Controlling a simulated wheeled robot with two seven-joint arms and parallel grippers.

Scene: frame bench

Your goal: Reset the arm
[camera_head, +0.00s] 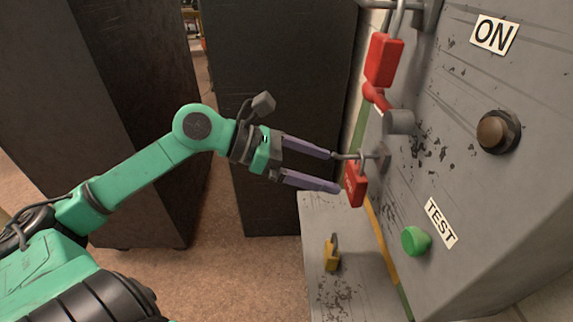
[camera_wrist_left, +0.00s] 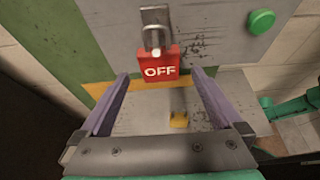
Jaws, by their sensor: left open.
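My left arm comes in from the left in the head view, green with grey joints. Its gripper (camera_head: 335,171) is open, with two purple-grey fingers pointing right at the grey panel. A red padlock (camera_head: 355,184) hangs from a metal fitting on the panel, just beyond the fingertips. In the left wrist view the open fingers (camera_wrist_left: 160,74) stand to either side of this padlock (camera_wrist_left: 160,69), which reads OFF. Nothing shows held between them. I cannot tell whether a finger touches the padlock. My right gripper is not in view.
The grey panel (camera_head: 455,90) carries a second red padlock (camera_head: 383,62), a brown button (camera_head: 497,131) and a green button (camera_head: 415,240). A yellow padlock (camera_head: 331,256) rests on a grey ledge (camera_head: 312,212) below. Dark cabinets (camera_head: 270,80) stand behind my arm.

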